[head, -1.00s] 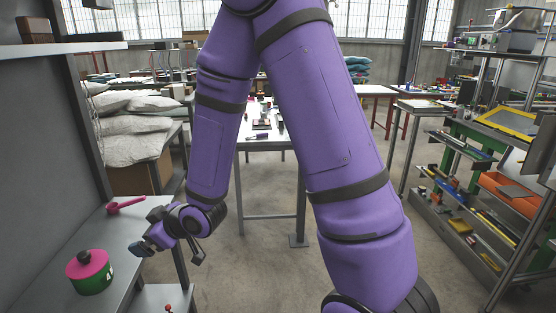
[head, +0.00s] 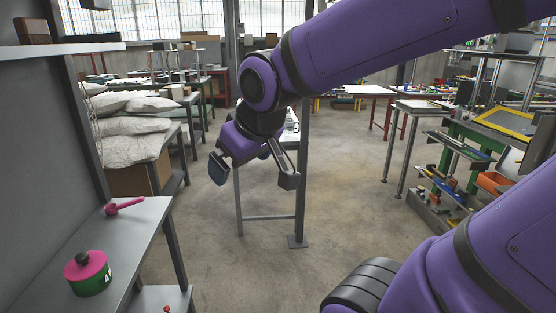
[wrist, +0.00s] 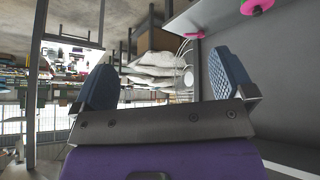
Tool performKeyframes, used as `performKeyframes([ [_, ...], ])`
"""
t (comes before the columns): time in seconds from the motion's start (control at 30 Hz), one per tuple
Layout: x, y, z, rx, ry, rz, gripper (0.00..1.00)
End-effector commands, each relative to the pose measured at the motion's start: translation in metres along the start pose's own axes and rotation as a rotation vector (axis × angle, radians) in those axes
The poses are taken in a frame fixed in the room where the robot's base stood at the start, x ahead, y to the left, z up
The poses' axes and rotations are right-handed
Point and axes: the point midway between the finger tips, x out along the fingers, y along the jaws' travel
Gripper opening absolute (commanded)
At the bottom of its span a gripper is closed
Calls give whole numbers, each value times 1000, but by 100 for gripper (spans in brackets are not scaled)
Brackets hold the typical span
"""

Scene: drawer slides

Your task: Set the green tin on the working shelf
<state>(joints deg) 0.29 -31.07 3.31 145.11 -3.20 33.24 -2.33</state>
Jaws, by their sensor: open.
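The green tin (head: 92,284) has a pink lid with a dark knob. It stands upright on a grey shelf (head: 137,238) at the lower left of the head view. I cannot tell whether this is the working shelf. My gripper (head: 253,176) is open and empty, out over the floor to the right of the shelf and well apart from the tin. Its two blue-padded fingers show spread in the wrist view (wrist: 165,80).
A pink scoop-like item (head: 124,206) lies on the shelf behind the tin. An upper shelf (head: 62,50) bears a brown box (head: 32,30). A lower shelf (head: 158,298) is partly visible. Sacks (head: 130,130) lie behind.

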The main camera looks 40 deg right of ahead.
Motion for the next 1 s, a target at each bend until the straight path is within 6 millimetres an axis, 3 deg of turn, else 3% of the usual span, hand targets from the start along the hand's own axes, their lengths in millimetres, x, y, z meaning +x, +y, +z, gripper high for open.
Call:
performKeyframes([
  [0.1, -32, 4, 25, 66, -40, -11, 100],
  [0.3, -62, 4, 53, 129, -94, -35, 100],
  [1.0, -67, 4, 60, 141, -110, -42, 100],
])
